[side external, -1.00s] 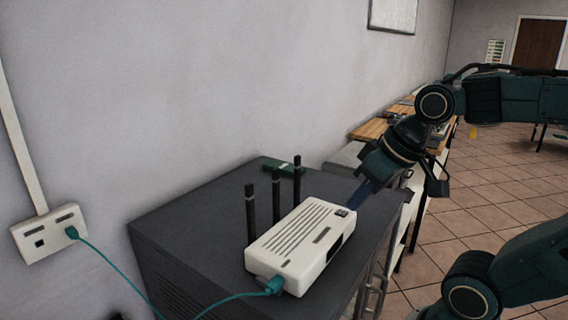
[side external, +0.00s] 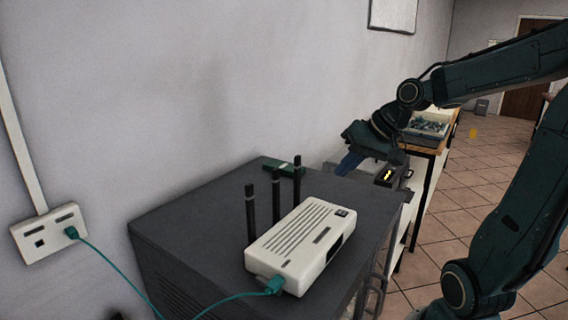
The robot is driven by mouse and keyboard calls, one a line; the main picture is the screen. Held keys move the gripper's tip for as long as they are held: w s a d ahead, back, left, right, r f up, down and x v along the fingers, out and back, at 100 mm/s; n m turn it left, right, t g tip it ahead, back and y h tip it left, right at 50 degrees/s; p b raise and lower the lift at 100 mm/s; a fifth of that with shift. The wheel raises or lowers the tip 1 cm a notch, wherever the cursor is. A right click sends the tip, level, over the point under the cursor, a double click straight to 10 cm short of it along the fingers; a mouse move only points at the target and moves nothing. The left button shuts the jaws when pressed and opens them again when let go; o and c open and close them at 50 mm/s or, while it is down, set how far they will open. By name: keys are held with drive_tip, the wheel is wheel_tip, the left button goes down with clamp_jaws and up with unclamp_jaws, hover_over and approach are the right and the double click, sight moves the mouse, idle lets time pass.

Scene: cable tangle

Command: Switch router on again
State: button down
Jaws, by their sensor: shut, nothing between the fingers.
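The white router (side external: 301,243) lies on top of a dark grey cabinet, with several black antennas standing along its back side. A small black switch (side external: 341,212) shows at the far right corner of its top. A teal cable plug (side external: 272,285) sits in the router's near end. No lit lamp can be made out on the router.
The dark cabinet top (side external: 185,215) has free room left of the router. A green box (side external: 283,168) lies at its back edge. The teal cable (side external: 110,265) runs to a wall socket plate (side external: 48,233). A wooden bench (side external: 428,147) with a bin stands behind my gripper.

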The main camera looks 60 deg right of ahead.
sight(344, 212)
drive_tip(key=shift+w+d+m, duration=0.2)
drive_tip(key=shift+d+m, duration=0.3)
drive_tip(key=shift+d, duration=0.6)
drive_tip(key=shift+f, duration=0.1)
drive_tip(key=shift+f, duration=4.3)
drive_tip(key=shift+f, duration=0.15)
drive_tip(key=shift+f, duration=0.25)
drive_tip(key=shift+f, duration=0.4)
drive_tip(key=shift+r, duration=0.8)
